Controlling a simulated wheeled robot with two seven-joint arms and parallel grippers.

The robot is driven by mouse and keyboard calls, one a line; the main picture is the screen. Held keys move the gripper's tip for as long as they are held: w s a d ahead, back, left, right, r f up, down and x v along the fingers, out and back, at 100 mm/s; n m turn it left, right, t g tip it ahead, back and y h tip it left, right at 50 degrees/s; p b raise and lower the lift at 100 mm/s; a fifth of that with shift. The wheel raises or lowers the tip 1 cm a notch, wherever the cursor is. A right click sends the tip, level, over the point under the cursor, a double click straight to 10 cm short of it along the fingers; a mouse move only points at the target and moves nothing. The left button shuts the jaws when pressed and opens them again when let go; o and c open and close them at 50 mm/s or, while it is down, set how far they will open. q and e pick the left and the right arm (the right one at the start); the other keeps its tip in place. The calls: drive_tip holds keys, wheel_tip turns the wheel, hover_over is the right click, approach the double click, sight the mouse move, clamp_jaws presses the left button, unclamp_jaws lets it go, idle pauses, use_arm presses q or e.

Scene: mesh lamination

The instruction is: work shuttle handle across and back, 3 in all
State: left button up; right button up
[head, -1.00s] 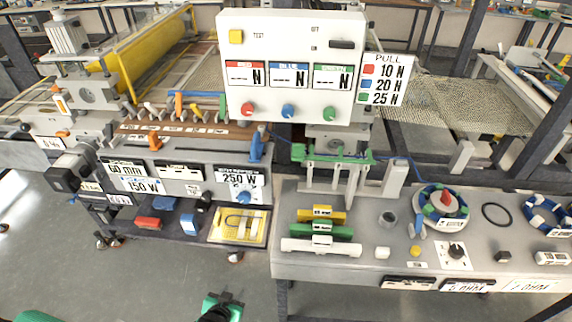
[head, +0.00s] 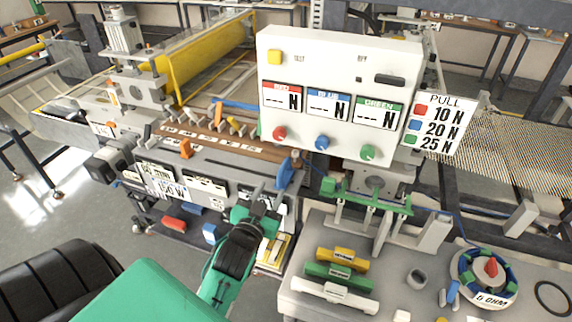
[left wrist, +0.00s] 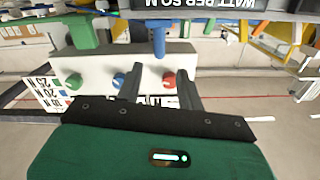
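A blue upright handle (head: 287,172), which looks like the shuttle handle, stands at the right end of the brown bed on the left machine. My left gripper (head: 267,197) reaches up from below, just left of and short of this handle. In the left wrist view the blue handle (left wrist: 158,36) is ahead of my left gripper (left wrist: 159,84), centred between its two spread fingers. The fingers look open and empty, with a gap to the handle. My gripper hides part of the wattage panel. My right gripper does not show.
A white panel with red, blue and green knobs (head: 340,90) overhangs to the right of the handle. A green fixture (head: 365,197) stands nearby. A grey bench (head: 405,288) holds yellow, green and white bars. Orange and yellow levers (head: 186,148) line the brown bed.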

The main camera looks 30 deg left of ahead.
sight(280, 173)
use_arm(q)
drive_tip(key=p+x, duration=0.3)
drive_tip(key=x, duration=0.7)
drive_tip(key=shift+w, duration=0.35)
clamp_jaws()
